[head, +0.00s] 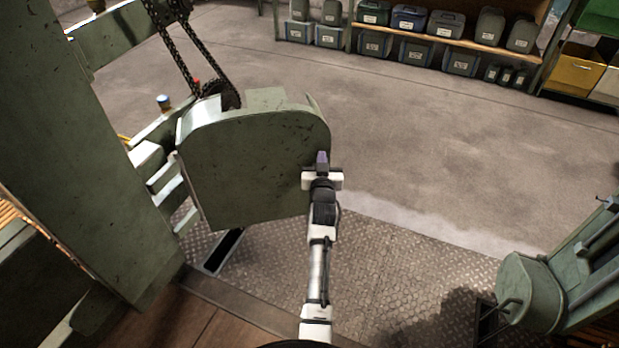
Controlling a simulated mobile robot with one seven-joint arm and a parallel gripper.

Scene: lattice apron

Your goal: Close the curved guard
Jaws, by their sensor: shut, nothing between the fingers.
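The curved guard (245,165) is a scuffed green metal cover with a rounded top right edge. It stands swung out from the machine frame (85,150), and part of the chain and sprocket (210,85) shows bare behind and above it. My gripper (322,158) is shut and empty at the guard's right edge. Its fingers overlap that edge in the picture; I cannot tell whether they touch it. The guard's far side is hidden.
A ribbed metal plate floor (400,270) lies below. Another green machine part (535,290) stands at the lower right. Shelves with several containers (445,25) line the back. The concrete floor (430,130) between is clear.

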